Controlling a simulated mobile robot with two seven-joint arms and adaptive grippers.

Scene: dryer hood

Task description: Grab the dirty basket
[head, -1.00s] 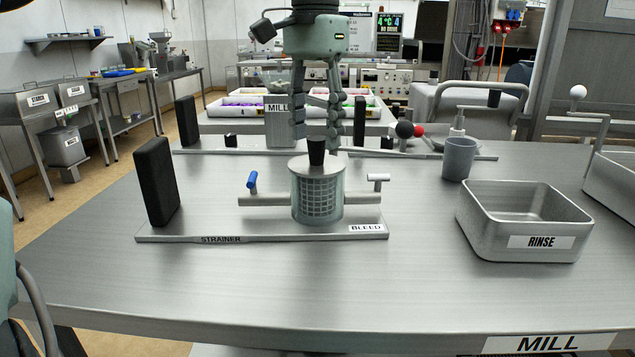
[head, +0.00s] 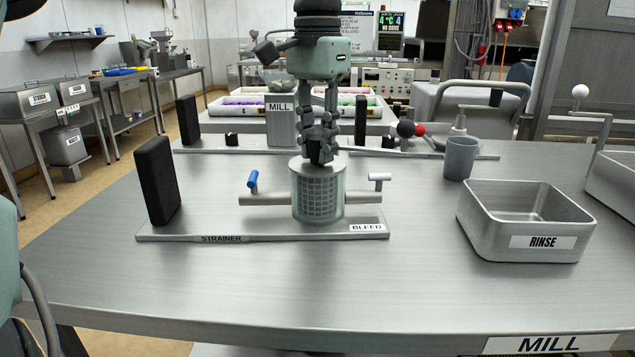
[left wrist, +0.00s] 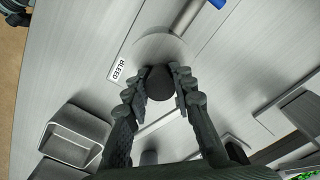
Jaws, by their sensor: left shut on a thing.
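The mesh basket (head: 318,196) sits upright in the clear round housing of the strainer (head: 262,228) on the table. Its grey lid (head: 303,164) carries a black knob, which shows in the left wrist view (left wrist: 159,84). My left gripper (head: 320,156) points straight down from above, its fingers closed around this knob. In the left wrist view my left gripper (left wrist: 161,88) has one finger on each side of the knob, over the round lid (left wrist: 160,48). The fingers mostly hide the knob in the head view. I cannot make out dirt on the mesh. My right gripper is not in view.
A blue-handled valve (head: 253,179) and a white-handled valve (head: 379,181) flank the housing. A tall black block (head: 157,182) stands left. The RINSE bin (head: 525,222) and a grey cup (head: 459,158) stand right. The table front is clear.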

